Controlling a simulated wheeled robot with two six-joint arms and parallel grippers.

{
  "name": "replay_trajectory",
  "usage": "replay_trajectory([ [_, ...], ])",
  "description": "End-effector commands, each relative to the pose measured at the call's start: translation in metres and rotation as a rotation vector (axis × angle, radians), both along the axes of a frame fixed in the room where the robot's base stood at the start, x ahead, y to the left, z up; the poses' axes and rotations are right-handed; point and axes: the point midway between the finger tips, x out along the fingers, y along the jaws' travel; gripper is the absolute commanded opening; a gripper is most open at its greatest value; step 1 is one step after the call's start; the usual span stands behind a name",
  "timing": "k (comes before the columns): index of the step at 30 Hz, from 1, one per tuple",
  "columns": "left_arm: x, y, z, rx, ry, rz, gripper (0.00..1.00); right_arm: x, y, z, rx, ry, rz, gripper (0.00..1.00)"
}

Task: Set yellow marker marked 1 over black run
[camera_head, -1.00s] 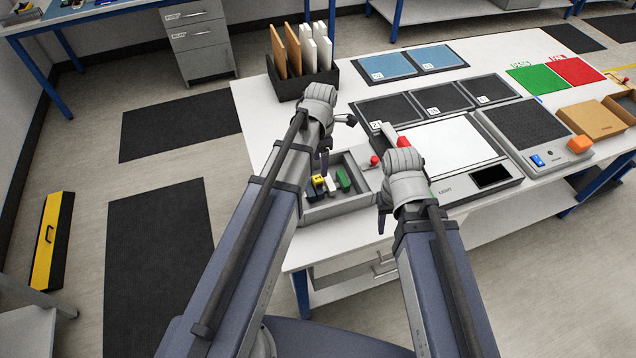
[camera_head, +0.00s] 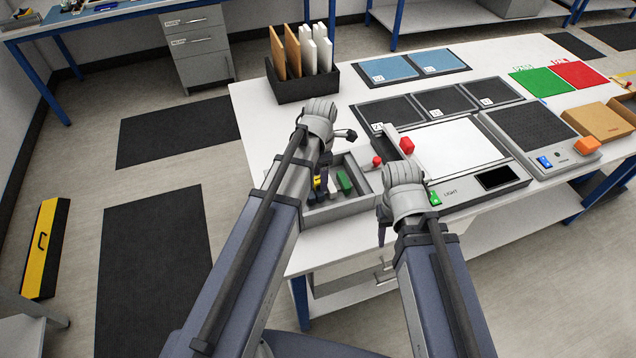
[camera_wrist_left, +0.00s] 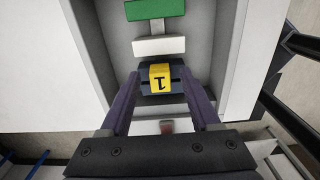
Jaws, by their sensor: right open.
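The yellow marker (camera_wrist_left: 160,77) with a black 1 on a dark base is in the grey bin (camera_wrist_left: 225,45). It also shows, partly hidden, in the head view (camera_head: 317,182). My left gripper (camera_wrist_left: 162,85) reaches into the bin with one finger on each side of the marker's base; whether they press on it I cannot tell. My right gripper (camera_head: 383,228) is open and empty, in front of the light panel. Several black surfaces are in view: a row of dark panels (camera_head: 444,101) and a dark plate (camera_head: 530,122); no label shows which is the black run.
A green block (camera_wrist_left: 155,9) and a white block (camera_wrist_left: 158,46) lie in the bin beyond the marker. A black rack (camera_head: 302,88) of upright boards stands behind. The white light panel (camera_head: 455,148) and a red knob (camera_head: 407,145) are to the right.

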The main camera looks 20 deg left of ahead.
Motion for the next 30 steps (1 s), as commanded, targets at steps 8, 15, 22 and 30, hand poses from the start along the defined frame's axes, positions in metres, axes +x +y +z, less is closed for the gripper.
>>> replay_trajectory([
  [8, 0.0000, 0.0000, 0.0000, 0.000, 0.000, 0.000, 0.30, 0.0000, 0.0000, 0.0000, 0.000, 0.000, 0.000, 0.50],
  [15, 0.0000, 0.0000, 0.0000, 0.000, 0.000, 0.000, 0.03, 0.0000, 0.0000, 0.0000, 0.000, 0.000, 0.000, 0.50],
  [22, 0.0000, 0.0000, 0.0000, 0.000, 0.000, 0.000, 0.00, 0.0000, 0.0000, 0.0000, 0.000, 0.000, 0.000, 0.50],
  [30, 0.0000, 0.0000, 0.0017, 0.000, 0.000, 0.000, 0.00, 0.0000, 0.0000, 0.0017, 0.000, 0.000, 0.000, 0.50],
])
